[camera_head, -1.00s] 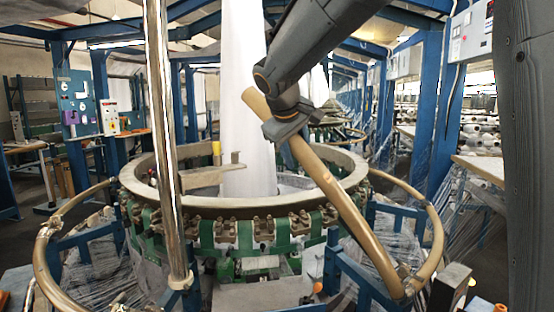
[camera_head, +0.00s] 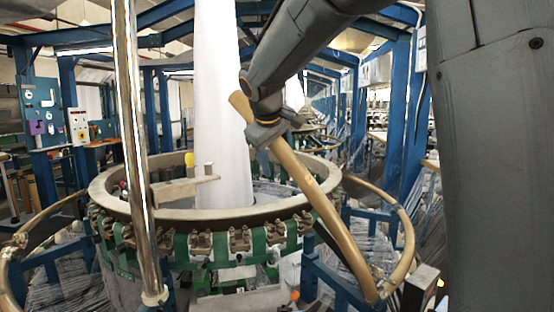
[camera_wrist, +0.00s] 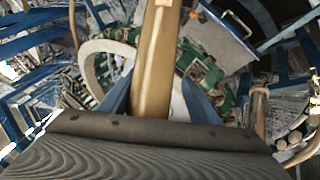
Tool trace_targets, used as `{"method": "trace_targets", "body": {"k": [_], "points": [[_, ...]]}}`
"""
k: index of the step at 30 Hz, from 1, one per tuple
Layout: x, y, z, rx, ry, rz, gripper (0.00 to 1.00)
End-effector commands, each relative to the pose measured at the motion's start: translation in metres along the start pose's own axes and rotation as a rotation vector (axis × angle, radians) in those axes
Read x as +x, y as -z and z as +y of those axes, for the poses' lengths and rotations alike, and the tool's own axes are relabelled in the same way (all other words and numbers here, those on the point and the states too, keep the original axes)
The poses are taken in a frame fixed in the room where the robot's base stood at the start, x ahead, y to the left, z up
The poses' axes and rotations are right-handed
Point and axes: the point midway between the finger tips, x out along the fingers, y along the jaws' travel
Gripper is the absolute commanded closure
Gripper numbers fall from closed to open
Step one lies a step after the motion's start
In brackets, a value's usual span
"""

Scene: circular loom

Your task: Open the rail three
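A tan tubular rail (camera_head: 322,207) slants across the front right of the round loom ring (camera_head: 115,205). Its upper end is free in the air, and its lower end meets the curved side rail at the lower right. My gripper (camera_head: 268,130) is at the rail's upper part. In the wrist view the rail (camera_wrist: 155,60) runs between the two blue fingers of my gripper (camera_wrist: 157,95), which appear shut on it. The palm hides the near part of the rail. I cannot read which rail bears the number three.
Curved tan rails flank the loom at left (camera_head: 18,240) and right (camera_head: 408,240). A shiny upright pole (camera_head: 133,150) stands in front of the ring. A white fabric column (camera_head: 222,110) rises from the middle. Blue frames (camera_head: 397,110) stand behind.

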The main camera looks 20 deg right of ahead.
Motion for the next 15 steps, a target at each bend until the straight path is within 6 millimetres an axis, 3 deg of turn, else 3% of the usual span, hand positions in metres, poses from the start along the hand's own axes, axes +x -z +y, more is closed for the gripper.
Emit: {"method": "trace_targets", "body": {"k": [8,15], "points": [[-0.004,0.001,-0.001,0.0,-0.001,0.004,0.45],[-0.037,0.001,-0.001,0.0,-0.002,0.006,0.45]]}}
